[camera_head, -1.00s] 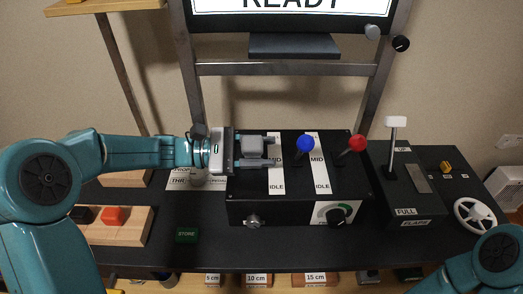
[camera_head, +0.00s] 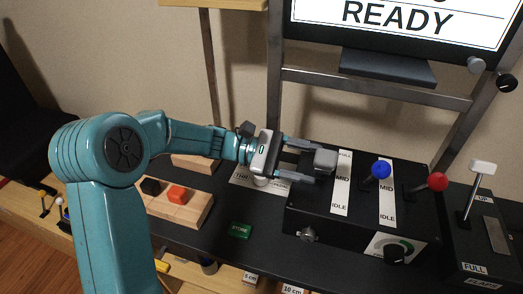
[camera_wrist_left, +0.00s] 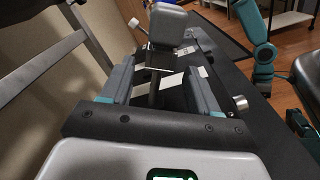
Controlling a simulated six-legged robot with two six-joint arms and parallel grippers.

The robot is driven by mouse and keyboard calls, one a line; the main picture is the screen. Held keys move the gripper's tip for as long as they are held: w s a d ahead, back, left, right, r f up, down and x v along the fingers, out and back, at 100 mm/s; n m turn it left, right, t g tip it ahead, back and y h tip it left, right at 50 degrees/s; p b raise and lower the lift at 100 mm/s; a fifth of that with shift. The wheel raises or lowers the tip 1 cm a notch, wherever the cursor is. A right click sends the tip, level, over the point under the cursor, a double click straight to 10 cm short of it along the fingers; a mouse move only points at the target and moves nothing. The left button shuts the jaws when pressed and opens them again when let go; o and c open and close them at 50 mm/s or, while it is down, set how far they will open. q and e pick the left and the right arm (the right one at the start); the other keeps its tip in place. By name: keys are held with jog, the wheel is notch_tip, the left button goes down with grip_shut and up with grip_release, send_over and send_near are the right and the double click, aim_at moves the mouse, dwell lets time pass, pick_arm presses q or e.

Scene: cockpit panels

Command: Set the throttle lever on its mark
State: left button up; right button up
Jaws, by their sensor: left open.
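The throttle lever's grey block knob (camera_head: 325,160) stands on the black lever box (camera_head: 310,215), just left of the first white strip marked FULL, MID and IDLE (camera_head: 342,185). My left gripper (camera_head: 317,165) is open, its fingers pointing right towards the knob. The knob is at the fingertips; I cannot tell whether they touch it. In the left wrist view the grey knob (camera_wrist_left: 168,22) shows beyond the open fingers, with a dark stalk below it. The exact mark for the lever is not clear. My right gripper is not in view.
Blue (camera_head: 381,170) and red (camera_head: 437,182) knobs stand to the right of the throttle on the same box. A white-handled flaps lever (camera_head: 482,167) is farther right. A wooden block (camera_head: 180,208) with black and red pieces lies left. The screen (camera_head: 400,25) reads READY.

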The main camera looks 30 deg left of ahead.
pick_arm(q)
jog(key=v, duration=1)
jog(key=shift+a, duration=0.4)
jog(key=shift+s+r, duration=0.1)
